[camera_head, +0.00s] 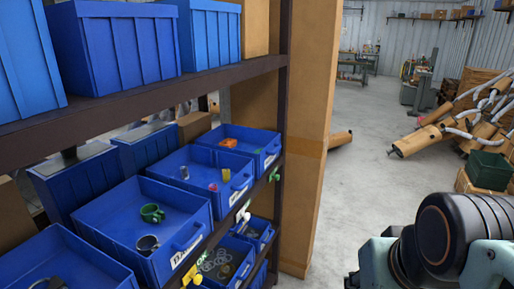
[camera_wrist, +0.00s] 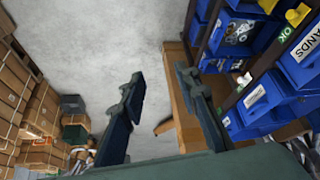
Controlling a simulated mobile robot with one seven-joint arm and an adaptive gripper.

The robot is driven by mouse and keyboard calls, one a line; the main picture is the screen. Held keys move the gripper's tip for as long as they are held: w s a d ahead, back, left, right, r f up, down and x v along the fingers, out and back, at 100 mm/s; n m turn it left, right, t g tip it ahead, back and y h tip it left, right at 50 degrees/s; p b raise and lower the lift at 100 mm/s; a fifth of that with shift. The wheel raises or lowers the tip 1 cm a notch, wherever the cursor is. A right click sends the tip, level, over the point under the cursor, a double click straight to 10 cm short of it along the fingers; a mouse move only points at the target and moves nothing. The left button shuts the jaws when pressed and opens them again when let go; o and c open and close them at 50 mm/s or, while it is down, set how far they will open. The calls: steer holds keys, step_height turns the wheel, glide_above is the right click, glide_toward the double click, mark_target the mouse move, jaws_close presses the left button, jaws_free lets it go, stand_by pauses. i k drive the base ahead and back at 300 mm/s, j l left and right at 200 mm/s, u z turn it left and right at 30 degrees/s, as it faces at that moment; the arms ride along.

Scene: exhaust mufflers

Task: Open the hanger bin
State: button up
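Several open blue bins stand on the rack in the head view. The near middle bin (camera_head: 190,211) holds a green clamp (camera_head: 152,213) and a dark ring (camera_head: 147,244). The bin behind it (camera_head: 240,198) holds small coloured parts, and the far bin (camera_head: 268,158) holds an orange piece. A lower bin (camera_head: 241,275) holds several rings. I cannot read which label says hanger; in the wrist view one label partly reads "ANDS" (camera_wrist: 306,43). My gripper (camera_wrist: 160,82) is open and empty, its fingers apart from the bins, which lie to the right in the wrist view.
The dark rack post (camera_head: 283,100) and a tall cardboard box (camera_head: 309,130) stand at the rack's end. Mufflers and pipes (camera_head: 465,125) are piled at the right, near a green crate (camera_head: 488,170).

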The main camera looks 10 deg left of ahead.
mark_target(249, 140)
steer(key=i+j+u, duration=0.2)
steer(key=j, duration=0.15)
steer(key=i+j+u, duration=0.2)
steer(key=j, duration=0.15)
steer(key=i+l+u, duration=0.15)
steer(key=i+l, duration=0.55)
